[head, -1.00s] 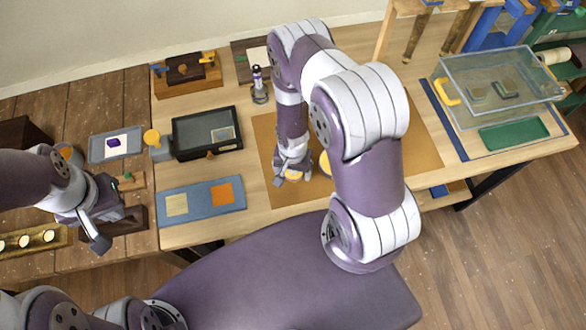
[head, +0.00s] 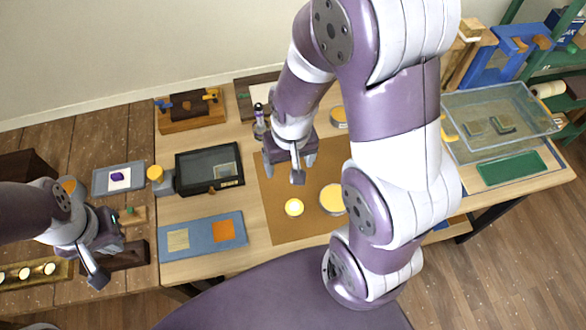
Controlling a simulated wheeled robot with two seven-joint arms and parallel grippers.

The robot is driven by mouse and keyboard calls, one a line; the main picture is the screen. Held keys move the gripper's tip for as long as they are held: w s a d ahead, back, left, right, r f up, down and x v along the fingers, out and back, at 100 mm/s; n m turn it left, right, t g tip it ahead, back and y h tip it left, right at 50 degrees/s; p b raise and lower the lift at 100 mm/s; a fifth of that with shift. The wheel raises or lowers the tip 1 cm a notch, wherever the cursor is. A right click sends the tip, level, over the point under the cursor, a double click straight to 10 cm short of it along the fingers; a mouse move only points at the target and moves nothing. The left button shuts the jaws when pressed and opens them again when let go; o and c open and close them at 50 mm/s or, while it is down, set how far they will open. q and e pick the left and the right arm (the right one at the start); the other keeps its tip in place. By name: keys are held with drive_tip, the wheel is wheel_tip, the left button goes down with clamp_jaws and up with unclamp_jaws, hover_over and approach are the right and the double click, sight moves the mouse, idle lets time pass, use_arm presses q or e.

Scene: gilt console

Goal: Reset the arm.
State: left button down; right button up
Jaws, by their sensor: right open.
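My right gripper (head: 284,174) hangs above the brown mat (head: 277,228) in the head view, its fingers apart and nothing between them. My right arm is bent and raised, and hides the right part of the mat. My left gripper (head: 105,262) is at the left, over the darker wooden table, near a dark brown block (head: 130,257). Its finger gap is not clear.
A black tray (head: 210,168), a blue board (head: 201,236) with two squares and a wooden stand (head: 191,118) are on the left half of the table. A purple-topped bottle (head: 259,117) stands close behind the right gripper. A clear bin (head: 500,115) is at the right.

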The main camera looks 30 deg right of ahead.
drive_tip(key=s+r+n, duration=0.2)
drive_tip(key=s+r, duration=0.2)
use_arm(q)
drive_tip(key=f+b, duration=0.4)
drive_tip(key=shift+s+a+f, duration=0.1)
drive_tip(key=shift+s+f, duration=0.1)
drive_tip(key=shift+s, duration=0.1)
use_arm(e)
drive_tip(key=f, duration=0.4)
drive_tip(key=shift+w+a+f, duration=0.35)
use_arm(q)
drive_tip(key=shift+w, duration=0.1)
use_arm(e)
drive_tip(key=shift+w, duration=0.1)
